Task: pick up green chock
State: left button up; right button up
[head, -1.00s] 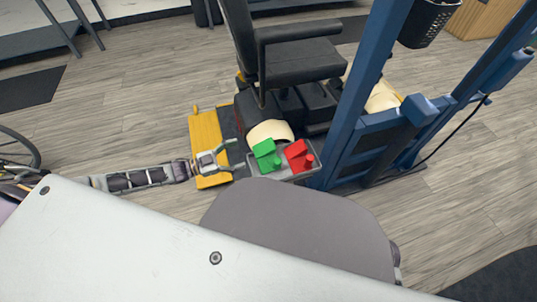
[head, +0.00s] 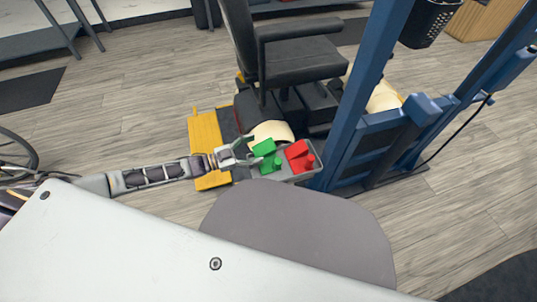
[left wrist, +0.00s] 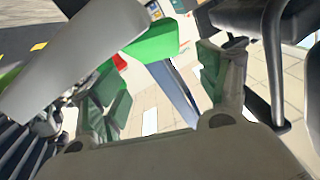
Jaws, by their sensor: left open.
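The green chock (head: 265,149) sits at the left end of a grey tray (head: 293,177) beside the scooter. My left gripper (head: 247,154) is open, with its fingers at the left side of the green chock. In the left wrist view the green chock (left wrist: 154,42) shows beyond and between the spread fingers (left wrist: 160,75), partly covered by a pale rounded part. I cannot tell whether a finger touches it. My right gripper is not in view.
A red chock (head: 297,151) stands close to the right on the same tray. The scooter's black seat (head: 300,62) and armrest rise behind. A blue post frame (head: 365,100) stands to the right. A grey rounded panel (head: 300,230) and white surface (head: 150,250) lie in front.

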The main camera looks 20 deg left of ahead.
aim_at(269, 145)
pick_arm(q)
jog(key=shift+w+d, duration=0.1)
jog(key=shift+w+d+f+b, duration=0.2)
jog(key=shift+w+d+b, duration=0.3)
jog(key=shift+d+b, duration=0.1)
jog(key=shift+b+x, duration=0.55)
jog(key=shift+x, duration=0.45)
jog(key=shift+w+d, duration=0.45)
jog(key=shift+d, duration=0.05)
jog(key=shift+c, duration=0.4)
